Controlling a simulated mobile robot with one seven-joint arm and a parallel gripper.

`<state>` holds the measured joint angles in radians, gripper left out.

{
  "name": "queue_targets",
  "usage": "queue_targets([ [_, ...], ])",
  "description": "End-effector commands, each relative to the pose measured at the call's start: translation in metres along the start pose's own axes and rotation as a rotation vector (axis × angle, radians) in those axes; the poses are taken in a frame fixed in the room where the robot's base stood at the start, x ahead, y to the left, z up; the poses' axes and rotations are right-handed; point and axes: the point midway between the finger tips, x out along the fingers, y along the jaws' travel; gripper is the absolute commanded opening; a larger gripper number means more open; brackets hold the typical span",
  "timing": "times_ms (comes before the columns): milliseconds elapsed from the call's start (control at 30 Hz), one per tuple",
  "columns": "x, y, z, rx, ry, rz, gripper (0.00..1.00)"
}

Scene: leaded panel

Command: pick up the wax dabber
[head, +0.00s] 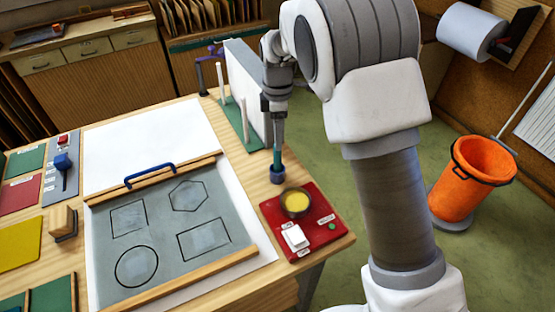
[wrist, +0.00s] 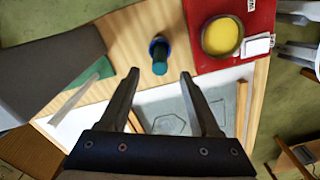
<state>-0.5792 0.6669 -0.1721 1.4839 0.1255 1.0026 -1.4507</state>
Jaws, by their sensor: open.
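The wax dabber (head: 278,156) seems to be the teal-handled stick standing upright in a small dark blue holder (head: 277,175) near the table's right edge. In the wrist view the teal dabber (wrist: 160,67) shows with its holder just beyond the fingertips, roughly midway between them. My gripper (head: 279,142) points down above the dabber in the head view. In the wrist view my gripper (wrist: 160,74) is open, with nothing held. Whether the fingertips reach down beside the handle is hard to tell.
A red heater base with a pan of yellow wax (head: 296,201) and a white switch sits close by. A grey leaded panel (head: 170,235) with a blue handle lies to the left. A white upright board (head: 247,88) on a green base stands behind the dabber.

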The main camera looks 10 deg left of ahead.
Motion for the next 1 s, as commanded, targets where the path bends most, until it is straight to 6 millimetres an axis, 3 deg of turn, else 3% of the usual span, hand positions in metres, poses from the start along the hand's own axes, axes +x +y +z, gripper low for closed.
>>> queue_targets([
  [100,0.017,0.000,0.000,0.001,0.000,-0.002,0.64],
  [333,0.032,0.000,0.000,0.001,-0.001,-0.002,0.64],
  [600,0.070,0.000,-0.001,0.002,0.000,-0.001,0.64],
  [900,0.077,0.000,-0.001,0.001,0.000,0.001,0.64],
  [933,0.077,0.000,-0.001,0.001,0.000,0.001,0.62],
  [1000,0.077,0.000,-0.001,0.002,0.001,0.001,0.49],
])
